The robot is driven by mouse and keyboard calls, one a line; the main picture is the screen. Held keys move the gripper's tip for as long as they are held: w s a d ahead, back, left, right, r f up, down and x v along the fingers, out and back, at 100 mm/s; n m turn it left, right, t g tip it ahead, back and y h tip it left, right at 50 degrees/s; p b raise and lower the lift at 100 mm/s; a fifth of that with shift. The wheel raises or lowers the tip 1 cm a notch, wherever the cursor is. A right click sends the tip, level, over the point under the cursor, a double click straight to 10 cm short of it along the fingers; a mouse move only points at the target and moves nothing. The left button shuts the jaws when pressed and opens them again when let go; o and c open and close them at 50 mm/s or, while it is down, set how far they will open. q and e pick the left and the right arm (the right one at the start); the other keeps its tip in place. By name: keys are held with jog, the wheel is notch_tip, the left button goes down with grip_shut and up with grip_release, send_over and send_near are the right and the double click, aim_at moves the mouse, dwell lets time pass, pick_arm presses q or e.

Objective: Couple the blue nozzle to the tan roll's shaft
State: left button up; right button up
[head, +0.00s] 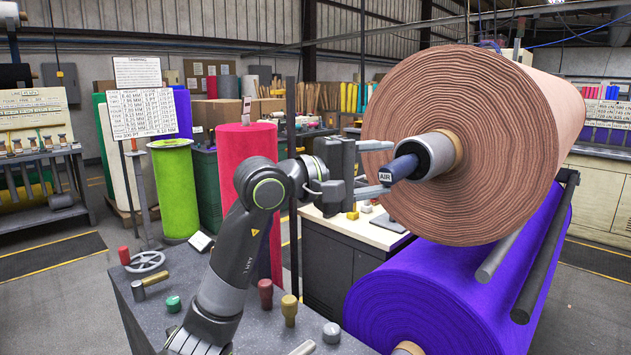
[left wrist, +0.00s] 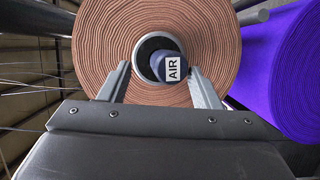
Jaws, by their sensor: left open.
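The tan roll (head: 480,120) hangs at the right, with its grey hollow shaft end (head: 436,154) facing left. The blue nozzle (head: 404,167), labelled AIR, sits at the shaft's mouth with its far end inside the opening; how deep it is seated is hidden. In the left wrist view the nozzle (left wrist: 172,68) shows within the shaft's ring (left wrist: 144,54), against the tan roll (left wrist: 220,50). My left gripper (head: 388,167) is open, its fingers apart on either side of the nozzle's outer end. Its fingertips also show in the left wrist view (left wrist: 158,70). My right gripper is not in view.
A purple roll (head: 450,290) lies below the tan roll. Dark bars (head: 540,250) stand at its right. A grey bench (head: 190,270) with knobs and a handwheel (head: 145,262) is below my arm. A red roll (head: 246,165) stands upright behind.

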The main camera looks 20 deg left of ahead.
pick_arm(q)
jog(key=b+v, duration=0.3)
jog(key=v, duration=1.1)
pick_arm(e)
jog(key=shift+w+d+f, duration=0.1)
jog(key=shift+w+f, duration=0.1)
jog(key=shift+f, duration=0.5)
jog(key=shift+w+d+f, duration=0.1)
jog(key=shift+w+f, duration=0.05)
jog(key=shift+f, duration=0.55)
pick_arm(q)
jog(key=shift+w, duration=0.1)
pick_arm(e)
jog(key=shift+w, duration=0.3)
